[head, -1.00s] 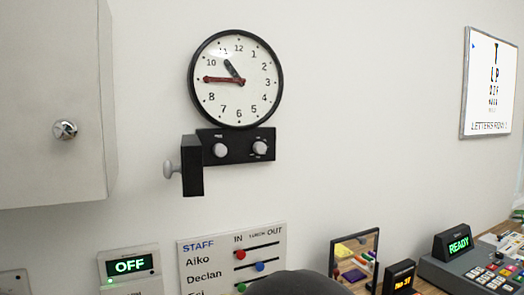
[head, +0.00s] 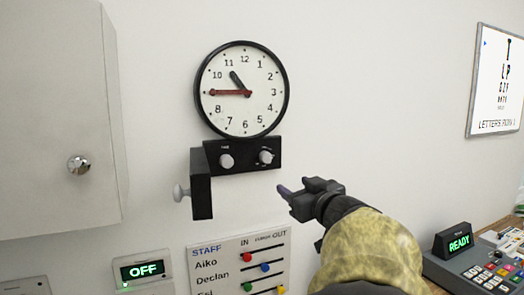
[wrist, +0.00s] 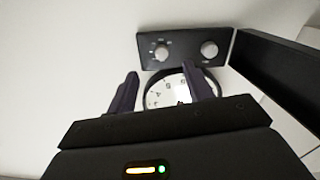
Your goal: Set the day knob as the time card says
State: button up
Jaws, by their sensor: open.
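A black box (head: 246,154) under the wall clock (head: 243,92) carries two pale knobs. The left knob (head: 226,161) is plain and round; the right knob (head: 266,157) has small marks around it. In the wrist view, turned over, the marked knob (wrist: 161,52) is at left and the plain knob (wrist: 209,49) at right. Their labels are too small to read, so I cannot tell which is the day knob. My gripper (head: 284,191) is open and empty, below and right of the box. In the wrist view its fingers (wrist: 160,75) point toward the box. I see no time card.
A cabinet (head: 60,120) is at far left. A staff board (head: 225,250) with sliders is below; an OFF panel (head: 143,269) is left of it. A READY device (head: 455,242) is at right.

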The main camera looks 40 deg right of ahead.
aim_at(268, 158)
jog(key=shift+n+y, duration=0.6)
jog(key=s+r, duration=0.3)
jog(key=shift+d, duration=0.15)
jog(key=shift+w, duration=0.15)
jog(key=w+d+p, duration=0.1)
jog(key=w, duration=0.4)
jog(key=w+d+p, duration=0.1)
jog(key=w+p, duration=0.1)
jog(key=w, duration=0.4)
jog(key=w+d+p, duration=0.1)
jog(key=w, duration=0.5)
jog(key=shift+d, duration=0.1)
jog(key=c, duration=1)
jog(key=shift+o, duration=0.2)
